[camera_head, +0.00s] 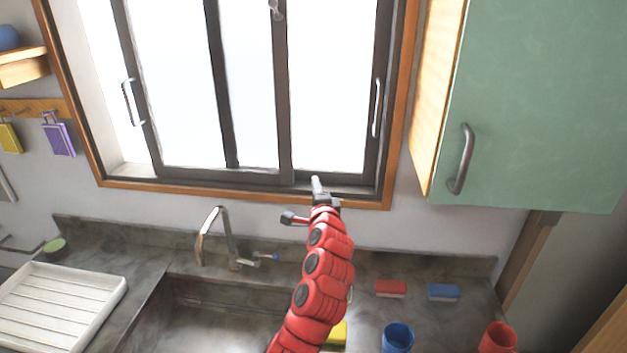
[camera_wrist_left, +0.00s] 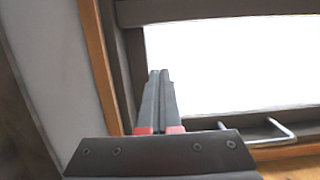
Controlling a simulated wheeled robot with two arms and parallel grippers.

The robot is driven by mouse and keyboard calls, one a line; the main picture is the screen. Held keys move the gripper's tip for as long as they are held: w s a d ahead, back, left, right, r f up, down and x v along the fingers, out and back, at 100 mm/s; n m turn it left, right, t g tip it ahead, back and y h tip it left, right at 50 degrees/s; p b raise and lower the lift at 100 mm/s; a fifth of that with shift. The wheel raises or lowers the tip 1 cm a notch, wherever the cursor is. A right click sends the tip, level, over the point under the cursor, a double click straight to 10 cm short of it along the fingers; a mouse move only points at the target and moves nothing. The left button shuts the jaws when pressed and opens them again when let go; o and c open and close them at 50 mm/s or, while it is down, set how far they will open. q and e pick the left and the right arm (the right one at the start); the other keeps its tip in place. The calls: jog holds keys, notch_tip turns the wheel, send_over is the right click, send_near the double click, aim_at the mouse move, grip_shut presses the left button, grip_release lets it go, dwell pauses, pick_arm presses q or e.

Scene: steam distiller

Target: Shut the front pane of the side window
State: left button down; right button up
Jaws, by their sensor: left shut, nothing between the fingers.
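The side window (camera_head: 390,150) has two dark-framed sliding panes that overlap in the middle. The front pane (camera_head: 284,110) appears to be the left one, with a pale handle (camera_head: 130,102) on its left stile. A bright gap shows between that stile and the left of the window frame. The rear pane's handle (camera_head: 377,107) is at the right. My left gripper (camera_head: 317,185) is shut and empty, in front of the lower rail, just right of the front pane's right stile in the picture. In the left wrist view its fingers (camera_wrist_left: 160,100) are together, with a handle (camera_wrist_left: 262,135) to their right.
Below are a sink with a faucet (camera_head: 222,235), a white drying rack (camera_head: 55,305), a red sponge (camera_head: 391,288), a blue sponge (camera_head: 443,292), a blue cup (camera_head: 397,338) and a red cup (camera_head: 498,339). A green cabinet (camera_head: 550,100) juts out at the right.

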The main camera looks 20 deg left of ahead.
pick_arm(q)
jog(key=p+x, duration=0.2)
jog(key=x, duration=0.5)
jog(key=shift+w+a+r, duration=0.1)
jog(key=shift+w+r, duration=0.05)
jog(key=shift+w, duration=0.2)
jog(key=a+p, duration=0.2)
jog(key=a, duration=0.1)
jog(key=shift+s+a+p, duration=0.15)
jog(key=shift+s+p, duration=0.25)
jog(key=shift+s+a, duration=0.2)
jog(key=shift+a, duration=0.1)
jog(key=shift+w, duration=0.1)
